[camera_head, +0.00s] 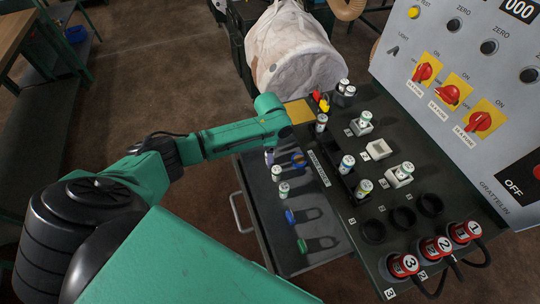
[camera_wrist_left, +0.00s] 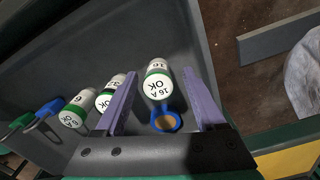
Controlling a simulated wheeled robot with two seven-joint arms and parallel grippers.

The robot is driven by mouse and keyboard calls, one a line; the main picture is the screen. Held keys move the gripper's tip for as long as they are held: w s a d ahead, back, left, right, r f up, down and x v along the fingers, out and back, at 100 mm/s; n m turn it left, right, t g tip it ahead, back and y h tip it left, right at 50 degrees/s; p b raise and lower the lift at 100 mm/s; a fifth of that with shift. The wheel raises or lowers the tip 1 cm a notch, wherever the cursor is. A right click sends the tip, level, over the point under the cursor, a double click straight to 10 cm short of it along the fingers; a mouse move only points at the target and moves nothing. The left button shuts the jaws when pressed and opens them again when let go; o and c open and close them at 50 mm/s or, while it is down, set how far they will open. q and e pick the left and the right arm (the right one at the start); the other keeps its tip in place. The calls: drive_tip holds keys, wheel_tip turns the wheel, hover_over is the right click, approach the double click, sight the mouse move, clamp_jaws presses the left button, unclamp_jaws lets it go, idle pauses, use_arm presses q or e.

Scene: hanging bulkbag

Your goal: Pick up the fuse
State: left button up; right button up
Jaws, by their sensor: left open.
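My left gripper (camera_wrist_left: 160,74) is open. Its two purple fingers stand on either side of a white fuse with a green band (camera_wrist_left: 158,84), marked 16 A OK, with a visible gap on both sides. In the head view my left gripper (camera_head: 272,152) is over the open drawer, mostly hidden under the green wrist. Two more white-and-green fuses stand in the drawer, a nearer one (camera_head: 284,190) and one behind it (camera_head: 276,173). They also show left of the fingers in the wrist view, one close to the left finger (camera_wrist_left: 108,94) and one farther left (camera_wrist_left: 74,112). My right gripper is out of view.
The dark drawer (camera_head: 262,218) also holds blue and green tags (camera_head: 290,216). To its right is a black panel (camera_head: 328,200) with fuse sockets, several fuses and red numbered plugs (camera_head: 437,248). A grey control box (camera_head: 440,50) and a white bulk bag (camera_head: 290,45) stand behind.

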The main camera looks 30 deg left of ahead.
use_arm(q)
drive_tip(key=shift+s+f, duration=0.15)
drive_tip(key=shift+f, duration=0.15)
drive_tip(key=shift+c, duration=0.4)
drive_tip(key=c, duration=1)
clamp_jaws()
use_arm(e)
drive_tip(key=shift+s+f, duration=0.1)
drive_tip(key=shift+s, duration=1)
use_arm(q)
drive_tip(key=shift+r, duration=0.15)
